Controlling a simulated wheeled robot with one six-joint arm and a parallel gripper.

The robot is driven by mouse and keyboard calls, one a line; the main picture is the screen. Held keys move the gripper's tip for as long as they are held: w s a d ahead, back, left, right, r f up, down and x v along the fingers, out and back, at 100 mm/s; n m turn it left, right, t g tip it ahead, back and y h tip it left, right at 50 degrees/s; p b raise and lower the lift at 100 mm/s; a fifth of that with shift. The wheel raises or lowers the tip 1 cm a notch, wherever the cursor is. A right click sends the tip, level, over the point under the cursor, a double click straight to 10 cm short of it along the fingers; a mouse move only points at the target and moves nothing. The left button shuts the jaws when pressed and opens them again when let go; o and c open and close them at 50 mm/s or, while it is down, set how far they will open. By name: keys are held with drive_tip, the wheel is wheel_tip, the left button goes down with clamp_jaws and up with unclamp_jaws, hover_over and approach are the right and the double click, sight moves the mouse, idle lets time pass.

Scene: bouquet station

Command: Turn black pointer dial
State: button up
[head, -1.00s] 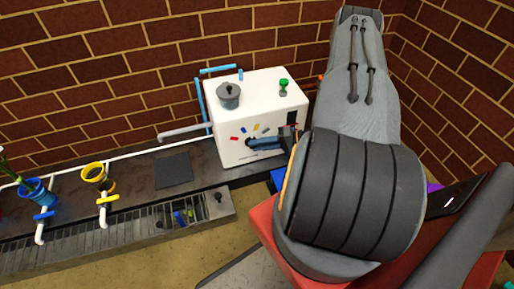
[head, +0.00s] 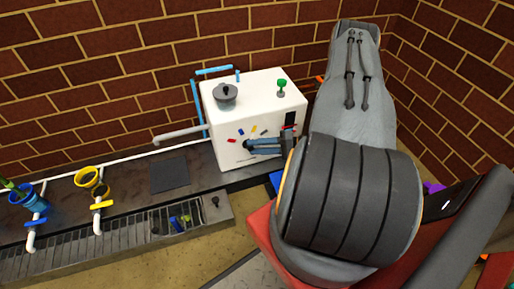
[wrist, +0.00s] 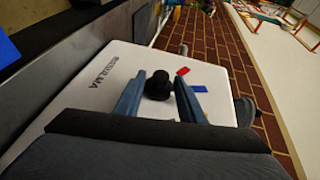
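The black pointer dial (head: 247,144) is on the front of the white machine (head: 222,110), with red, blue, yellow and green marks around it. In the wrist view the dial's round black knob (wrist: 157,86) lies between the two blue fingers of my gripper (wrist: 161,82). The fingers are apart, with a narrow gap showing beside the knob on the left. A dark part next to the right finger is partly hidden, so I cannot tell where the pointer aims. In the head view my gripper (head: 254,146) reaches the dial from the right.
A grey lidded pot (head: 225,95) and a green knob (head: 281,86) are on the machine's top. A dark square pad (head: 169,175) lies between. A brick wall stands behind.

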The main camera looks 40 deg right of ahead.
drive_tip(key=shift+s, duration=0.1)
drive_tip(key=p+v, duration=0.1)
drive_tip(key=v, duration=0.6)
drive_tip(key=shift+s+d, duration=0.15)
drive_tip(key=shift+d, duration=0.15)
drive_tip(key=shift+r+p, duration=0.2)
drive_tip(key=shift+p, duration=0.1)
